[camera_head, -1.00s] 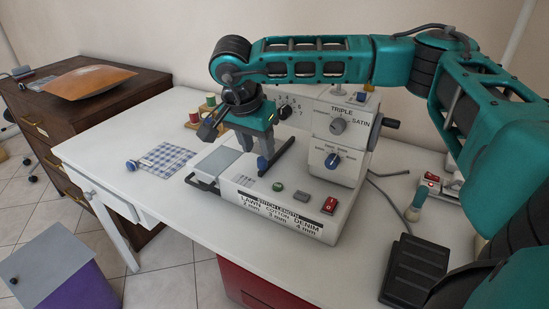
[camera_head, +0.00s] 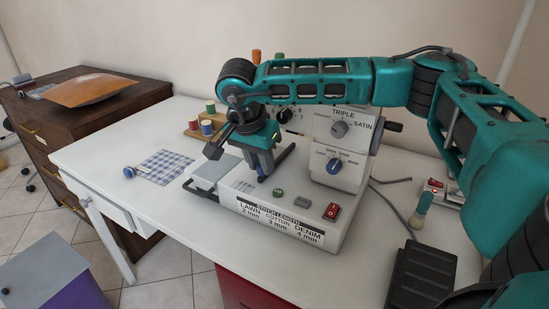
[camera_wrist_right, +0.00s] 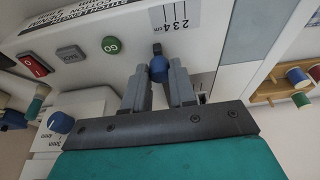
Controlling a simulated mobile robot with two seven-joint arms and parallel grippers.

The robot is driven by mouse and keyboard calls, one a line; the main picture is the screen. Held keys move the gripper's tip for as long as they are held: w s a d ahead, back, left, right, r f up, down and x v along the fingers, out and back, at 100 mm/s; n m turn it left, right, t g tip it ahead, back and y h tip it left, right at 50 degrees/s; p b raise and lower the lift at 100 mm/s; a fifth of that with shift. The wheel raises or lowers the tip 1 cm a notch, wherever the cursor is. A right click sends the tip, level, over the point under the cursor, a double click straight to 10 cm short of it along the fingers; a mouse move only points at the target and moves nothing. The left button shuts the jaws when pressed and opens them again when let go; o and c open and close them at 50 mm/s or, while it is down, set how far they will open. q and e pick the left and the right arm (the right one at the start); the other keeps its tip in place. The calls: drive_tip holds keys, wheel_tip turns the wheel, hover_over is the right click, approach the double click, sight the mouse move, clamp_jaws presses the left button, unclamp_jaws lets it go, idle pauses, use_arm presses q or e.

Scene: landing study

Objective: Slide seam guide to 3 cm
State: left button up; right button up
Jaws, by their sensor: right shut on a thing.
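The seam guide's blue knob (camera_wrist_right: 159,68) shows in the right wrist view, with a small dark tab beyond it. It sits on the pale sewing machine bed, beside the printed cm scale (camera_wrist_right: 175,17) and near its 2 end. My right gripper (camera_wrist_right: 160,80) is shut on the knob, one grey finger on each side. In the head view the right gripper (camera_head: 263,173) points down at the sewing machine (camera_head: 305,190), and its fingers largely hide the guide. The scale (camera_head: 244,187) lies just left of them. My left gripper is out of view.
A checked cloth (camera_head: 165,166) lies left of the machine. Thread spools (camera_head: 206,126) stand on a wooden holder behind. A red switch (camera_head: 331,211) and green button (camera_head: 278,193) are on the machine's front. A black pedal (camera_head: 422,273) is at right. The table's left side is mostly clear.

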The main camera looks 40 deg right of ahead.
drive_tip(key=shift+w+a, duration=0.45)
drive_tip(key=shift+w, duration=0.55)
drive_tip(key=shift+s, duration=0.15)
idle(0.6)
drive_tip(key=o, duration=1)
drive_tip(key=shift+c, duration=0.2)
wheel_tip(320, 180, up, 5)
drive_tip(key=p, duration=0.4)
idle(0.5)
